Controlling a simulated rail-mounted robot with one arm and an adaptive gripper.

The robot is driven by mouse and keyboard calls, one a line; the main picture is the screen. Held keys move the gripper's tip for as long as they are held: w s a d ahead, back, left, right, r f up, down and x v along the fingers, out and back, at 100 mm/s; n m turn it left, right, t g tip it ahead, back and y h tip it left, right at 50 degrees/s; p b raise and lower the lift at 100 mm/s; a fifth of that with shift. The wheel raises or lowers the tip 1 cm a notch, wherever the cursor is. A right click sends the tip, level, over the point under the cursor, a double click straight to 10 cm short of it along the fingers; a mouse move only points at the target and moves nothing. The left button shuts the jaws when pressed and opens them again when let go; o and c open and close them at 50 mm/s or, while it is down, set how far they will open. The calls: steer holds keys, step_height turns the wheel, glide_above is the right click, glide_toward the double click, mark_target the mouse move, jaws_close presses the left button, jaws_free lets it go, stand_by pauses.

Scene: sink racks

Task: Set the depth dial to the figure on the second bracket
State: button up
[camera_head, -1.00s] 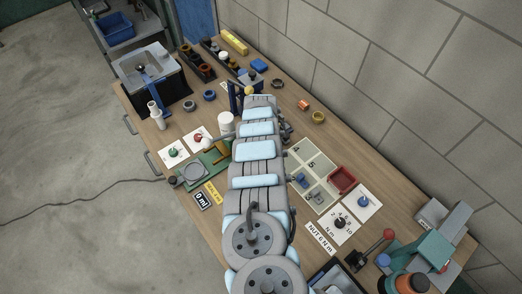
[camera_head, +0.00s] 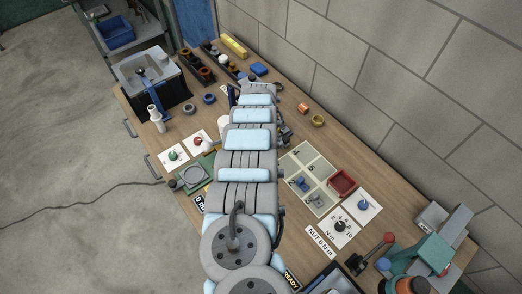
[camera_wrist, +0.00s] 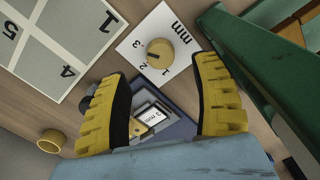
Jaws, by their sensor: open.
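In the wrist view, a round yellow dial (camera_wrist: 160,52) sits on a white card (camera_wrist: 184,38) marked "mm", with small figures including 2 and 3 around it. I cannot tell which figure its pointer faces. My gripper (camera_wrist: 165,88) is open and empty, its two yellow fingers on either side of the view, with the dial beyond the gap between them. In the head view my arm hides the gripper and this dial.
Cards with a black knob (camera_head: 339,226) and a blue knob (camera_head: 363,205) lie nearby. In the wrist view, a green structure (camera_wrist: 270,85) stands close on the right.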

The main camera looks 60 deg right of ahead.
step_height(320, 180, up, 6)
steer(key=shift+r, duration=0.25)
stand_by(0.7)
